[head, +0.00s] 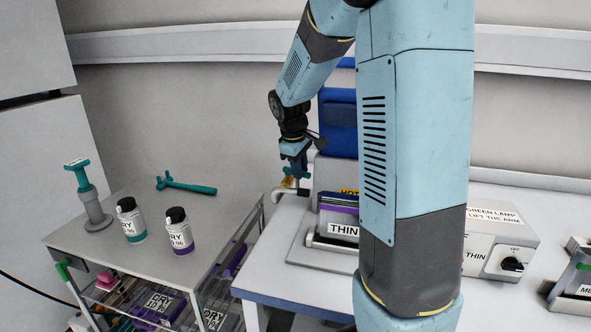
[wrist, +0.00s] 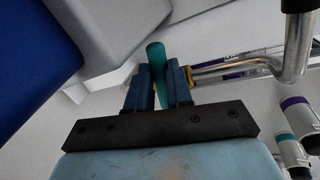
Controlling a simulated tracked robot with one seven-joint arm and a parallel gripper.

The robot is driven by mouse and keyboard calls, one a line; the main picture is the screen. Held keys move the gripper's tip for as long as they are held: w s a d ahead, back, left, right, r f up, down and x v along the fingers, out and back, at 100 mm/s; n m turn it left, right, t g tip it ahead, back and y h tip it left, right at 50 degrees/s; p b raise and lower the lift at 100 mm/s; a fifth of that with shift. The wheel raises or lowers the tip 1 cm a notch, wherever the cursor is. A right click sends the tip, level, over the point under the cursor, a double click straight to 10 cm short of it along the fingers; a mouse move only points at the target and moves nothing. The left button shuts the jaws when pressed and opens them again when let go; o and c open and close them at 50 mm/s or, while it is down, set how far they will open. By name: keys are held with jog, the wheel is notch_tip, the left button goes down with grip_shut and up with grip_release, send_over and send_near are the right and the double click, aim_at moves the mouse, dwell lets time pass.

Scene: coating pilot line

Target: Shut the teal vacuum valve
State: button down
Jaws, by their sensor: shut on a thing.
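My gripper (wrist: 157,92) is shut on a teal handle (wrist: 156,60), which stands up between its two dark blue fingers in the wrist view. I take this to be the handle of the vacuum valve. A bent metal pipe (wrist: 297,55) runs in from the right towards it, with a yellow piece beside the right finger. In the head view my gripper (head: 295,168) is small, at the left end of the bench unit, above the pipe (head: 279,191). The fingers and wrist hide most of the valve there, so I cannot tell its exact angle.
A cart (head: 130,235) at left carries a teal-topped post (head: 95,207), a teal wrench-like tool (head: 186,186), and two bottles, teal-banded (head: 131,220) and purple-banded (head: 177,232). A unit marked THIN (head: 340,243) and a switch box (head: 500,240) stand on the bench. A blue panel (head: 338,120) rises behind my gripper.

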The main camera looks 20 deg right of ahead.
dwell(0.5)
jog(key=c, duration=1)
grip_release()
jog(key=shift+r, duration=0.15)
jog(key=v, duration=1.3)
jog(key=shift+r, duration=0.15)
jog(key=shift+c, duration=0.3)
